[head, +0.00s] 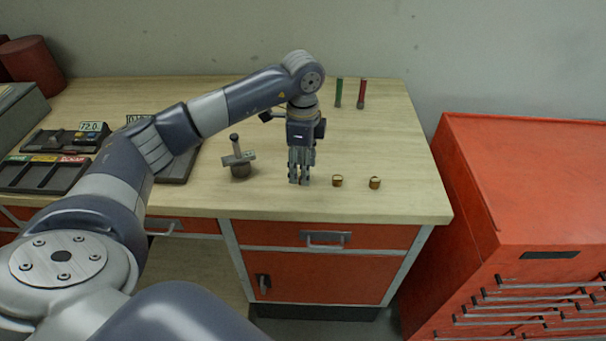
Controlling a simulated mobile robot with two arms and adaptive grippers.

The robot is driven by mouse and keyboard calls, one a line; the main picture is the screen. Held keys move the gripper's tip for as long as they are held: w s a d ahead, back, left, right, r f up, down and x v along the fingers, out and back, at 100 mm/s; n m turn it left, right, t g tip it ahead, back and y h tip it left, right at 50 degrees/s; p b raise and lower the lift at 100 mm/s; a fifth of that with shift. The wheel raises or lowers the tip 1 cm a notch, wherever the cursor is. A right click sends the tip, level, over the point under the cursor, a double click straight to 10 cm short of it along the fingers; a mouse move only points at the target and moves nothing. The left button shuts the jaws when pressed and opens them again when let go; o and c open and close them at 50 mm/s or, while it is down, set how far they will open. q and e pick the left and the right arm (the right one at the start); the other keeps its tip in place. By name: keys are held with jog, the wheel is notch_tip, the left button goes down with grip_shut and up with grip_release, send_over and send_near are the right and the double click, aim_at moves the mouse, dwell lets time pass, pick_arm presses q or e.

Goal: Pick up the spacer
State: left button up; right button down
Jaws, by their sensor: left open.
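Two small round brass-and-dark pieces lie near the front right of the wooden workbench: the left round piece (337,181) and the right round piece (375,183). I cannot tell for sure which thing is the spacer; these two are the likeliest. My left gripper (300,181) points down over the bench, just left of the left round piece and apart from it. It is open, with nothing seen between its fingers. A grey valve-like part (240,165) with an upright stem stands to its left. My right gripper is not in view.
A green-handled tool (339,93) and a red-handled tool (362,94) are at the back of the bench (410,150). Dark labelled trays (45,175) lie at the left. A red tool cabinet (530,190) stands at the right. The bench's right end is mostly clear.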

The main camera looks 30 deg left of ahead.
pick_arm(q)
notch_tip(320, 180, down, 2)
jog(key=shift+a+f, duration=0.1)
jog(key=shift+f, duration=0.2)
jog(key=shift+w, duration=0.1)
jog(key=shift+c, duration=1.4)
grip_shut()
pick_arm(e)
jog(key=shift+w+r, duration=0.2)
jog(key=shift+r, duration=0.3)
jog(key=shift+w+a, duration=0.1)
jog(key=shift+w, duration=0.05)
pick_arm(q)
jog(key=shift+r, duration=0.1)
